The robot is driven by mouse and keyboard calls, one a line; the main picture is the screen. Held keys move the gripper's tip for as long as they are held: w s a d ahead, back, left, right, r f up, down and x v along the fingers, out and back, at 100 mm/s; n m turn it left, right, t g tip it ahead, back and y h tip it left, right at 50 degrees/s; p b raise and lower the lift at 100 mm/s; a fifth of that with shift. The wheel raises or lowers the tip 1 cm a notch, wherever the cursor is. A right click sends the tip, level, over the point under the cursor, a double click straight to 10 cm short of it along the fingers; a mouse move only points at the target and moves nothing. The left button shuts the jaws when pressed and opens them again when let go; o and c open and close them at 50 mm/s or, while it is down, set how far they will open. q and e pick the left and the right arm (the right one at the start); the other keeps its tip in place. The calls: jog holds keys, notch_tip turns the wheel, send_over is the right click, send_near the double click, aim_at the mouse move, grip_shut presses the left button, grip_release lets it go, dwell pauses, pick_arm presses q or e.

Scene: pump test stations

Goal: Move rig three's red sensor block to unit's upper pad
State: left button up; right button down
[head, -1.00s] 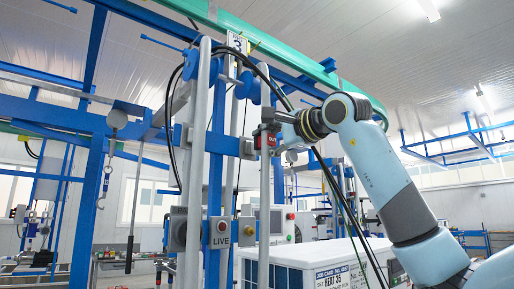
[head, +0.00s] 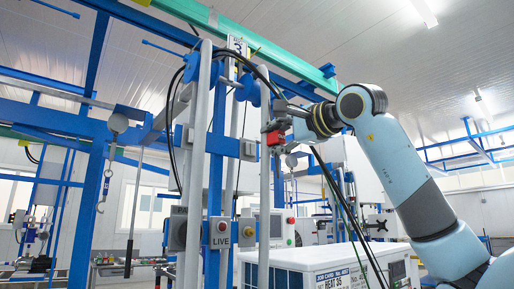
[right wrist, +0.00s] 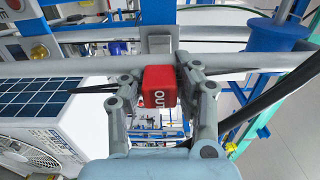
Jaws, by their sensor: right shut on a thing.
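The red sensor block (head: 274,137) is high on rig three, close to a light grey vertical pipe (head: 264,190). My right gripper (head: 283,125) comes from the right and is shut on it. In the right wrist view the red block (right wrist: 159,87), marked "OUT", sits between the two grey fingers (right wrist: 160,92). The pipe runs behind it there; I cannot tell whether they touch. The white unit (head: 300,258), with a "HEAT 35" card, stands lower right; its fan side (right wrist: 35,150) shows in the right wrist view. I cannot make out the upper pad. My left gripper is out of view.
Black hoses (head: 335,190) arc down past my gripper towards the unit. A "LIVE" sign (head: 220,232) and switch boxes sit on the posts. A hanging hook (head: 103,190) is at left.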

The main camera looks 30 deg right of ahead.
jog(key=w+a+f+n+g+y+b, duration=0.1)
jog(key=a+f+y+b, duration=0.15)
jog(key=f, duration=0.55)
jog(key=w+a+f+n+y+b, duration=0.1)
jog(key=a+f, duration=0.3)
jog(key=f, duration=0.4)
jog(key=s+a+f+n+y+b, duration=0.1)
jog(key=s+a+f+b, duration=0.2)
jog(key=f, duration=0.9)
jog(key=s+a+f+n+y+b, duration=0.1)
jog(key=s+a+f+b, duration=0.2)
jog(key=f, duration=0.9)
jog(key=s+a+f+n+g+y+b, duration=0.1)
jog(key=s+a+f+b, duration=0.2)
jog(key=s+f, duration=0.4)
notch_tip(320, 180, down, 5)
jog(key=shift+f+y+b, duration=0.1)
jog(key=shift+y+b, duration=0.25)
jog(key=shift+b, duration=0.1)
